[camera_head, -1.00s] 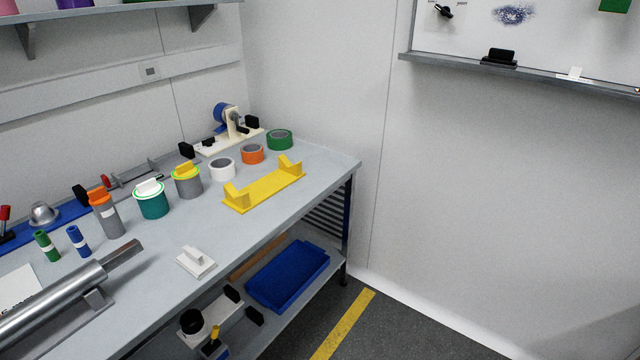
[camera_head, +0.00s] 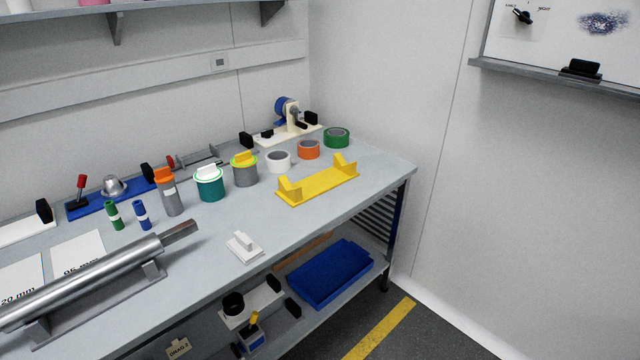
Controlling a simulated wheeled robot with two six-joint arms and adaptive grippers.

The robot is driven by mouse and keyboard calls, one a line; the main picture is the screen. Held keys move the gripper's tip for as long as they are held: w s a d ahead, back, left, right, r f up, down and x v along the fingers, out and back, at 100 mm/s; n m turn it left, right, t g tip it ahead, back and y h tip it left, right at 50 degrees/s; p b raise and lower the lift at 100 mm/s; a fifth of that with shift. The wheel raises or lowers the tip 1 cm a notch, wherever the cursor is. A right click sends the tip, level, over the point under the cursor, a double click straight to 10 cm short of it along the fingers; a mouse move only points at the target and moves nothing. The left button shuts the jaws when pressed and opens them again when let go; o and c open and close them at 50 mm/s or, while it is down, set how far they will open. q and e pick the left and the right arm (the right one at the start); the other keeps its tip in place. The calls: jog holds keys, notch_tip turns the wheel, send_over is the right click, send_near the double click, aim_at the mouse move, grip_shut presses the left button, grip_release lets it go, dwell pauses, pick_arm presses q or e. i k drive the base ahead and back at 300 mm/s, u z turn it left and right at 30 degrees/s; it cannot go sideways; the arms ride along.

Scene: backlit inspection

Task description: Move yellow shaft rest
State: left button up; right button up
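The yellow shaft rest (camera_head: 319,186) lies on the right part of the grey workbench (camera_head: 330,216). It is a flat yellow bar with a raised notched block at each end. Nothing lies on it. A metal shaft (camera_head: 90,281) rests on a separate grey stand at the front left of the bench. Neither of my grippers is in view.
Behind the yellow rest stand white tape (camera_head: 278,161), orange tape (camera_head: 308,149) and green tape (camera_head: 337,138). Lidded pots (camera_head: 209,186) stand to its left. A small white block (camera_head: 244,247) lies near the front edge. A blue tray (camera_head: 329,274) sits on the lower shelf.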

aim_at(301, 191)
jog(key=z, duration=0.5)
jog(key=k, duration=1.25)
jog(key=z, duration=0.5)
jog(key=i, duration=1.95)
jog(key=u, duration=1.6)
jog(key=i, duration=0.8)
jog(key=u, duration=0.85)
